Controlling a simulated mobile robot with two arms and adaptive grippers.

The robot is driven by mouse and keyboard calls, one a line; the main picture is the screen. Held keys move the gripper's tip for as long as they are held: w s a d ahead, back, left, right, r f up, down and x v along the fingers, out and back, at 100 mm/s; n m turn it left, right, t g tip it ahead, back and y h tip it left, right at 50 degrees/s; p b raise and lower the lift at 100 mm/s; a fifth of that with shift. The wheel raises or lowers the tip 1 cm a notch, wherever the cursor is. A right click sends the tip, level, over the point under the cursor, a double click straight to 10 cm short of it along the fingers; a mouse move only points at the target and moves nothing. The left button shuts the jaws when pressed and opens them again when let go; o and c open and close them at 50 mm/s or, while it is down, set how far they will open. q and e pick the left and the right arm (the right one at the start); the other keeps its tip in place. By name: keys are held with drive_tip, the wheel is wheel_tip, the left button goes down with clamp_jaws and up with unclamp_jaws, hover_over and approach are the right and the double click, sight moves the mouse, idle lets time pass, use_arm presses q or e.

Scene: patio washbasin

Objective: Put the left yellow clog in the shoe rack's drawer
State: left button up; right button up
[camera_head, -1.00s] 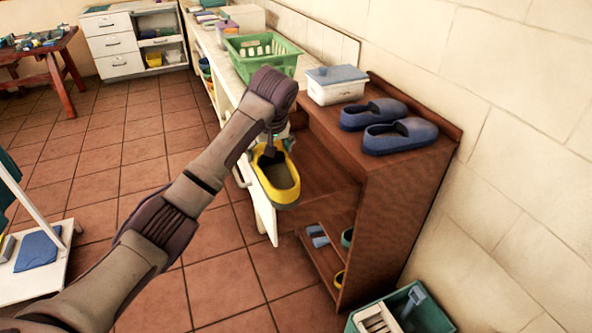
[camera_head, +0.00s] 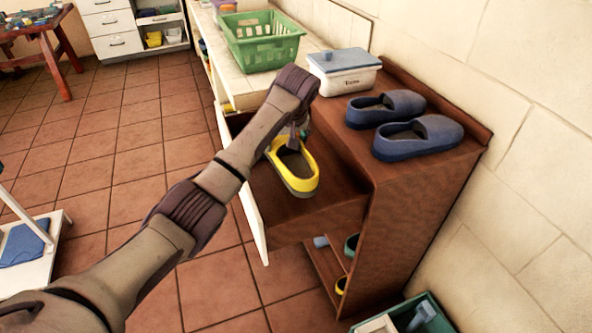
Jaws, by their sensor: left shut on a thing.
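The yellow clog (camera_head: 307,184) with its grey inside is held at its far end by my left gripper (camera_head: 290,143). The gripper is shut on it, though its fingertips are partly hidden by my own wrist. The clog shows over the inside of the open drawer (camera_head: 313,221) of the brown shoe rack (camera_head: 417,214). I cannot tell whether it touches the drawer floor. The drawer's white front (camera_head: 250,215) faces left. My right gripper is not in view.
Two blue clogs (camera_head: 418,137) and a white box with a blue lid (camera_head: 344,76) stand on the rack. A green basket (camera_head: 262,42) is on the counter behind. A green crate (camera_head: 425,318) stands at the lower right.

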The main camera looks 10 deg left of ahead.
sight(290, 159)
use_arm(q)
drive_tip(key=shift+s+f, duration=0.1)
drive_tip(key=shift+f, duration=0.3)
wheel_tip(290, 159, down, 10)
drive_tip(key=shift+f, duration=0.1)
drive_tip(key=o, duration=1.1)
drive_tip(key=shift+f, duration=0.1)
drive_tip(key=shift+c, duration=0.2)
drive_tip(key=v, duration=1.2)
